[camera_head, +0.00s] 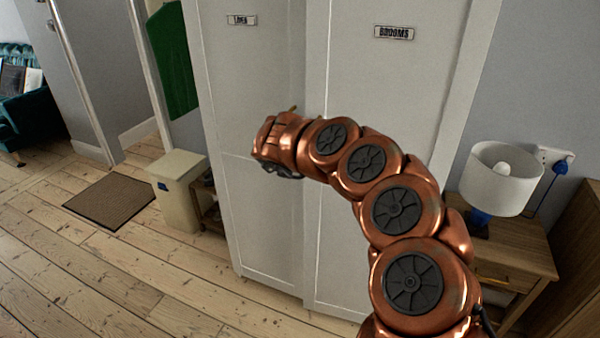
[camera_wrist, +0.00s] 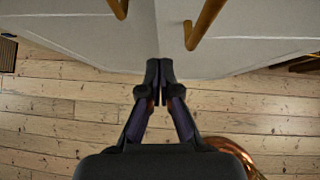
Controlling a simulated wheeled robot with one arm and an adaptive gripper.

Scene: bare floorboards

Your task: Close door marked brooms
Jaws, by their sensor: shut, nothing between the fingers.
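The brooms door (camera_head: 385,110) is the right white door of a cabinet, with a "BROOMS" label (camera_head: 394,33) near its top. Its left edge shows as a bright vertical line beside the left door (camera_head: 245,90), so it seems slightly ajar; the exact gap is unclear. In the wrist view the brooms door (camera_wrist: 245,50) and the left door meet at an angle, each with a wooden bar handle; the right handle (camera_wrist: 205,22) is just right of my fingers. My gripper (camera_wrist: 160,66) is shut and empty near the doors' meeting edges; contact is unclear. My arm hides part of the brooms door.
A wooden side table (camera_head: 510,250) with a white lamp (camera_head: 502,178) stands right of the cabinet. A cream bin (camera_head: 180,190) stands to the left, near a brown mat (camera_head: 112,200). Bare floorboards (camera_head: 130,285) lie open at the front left.

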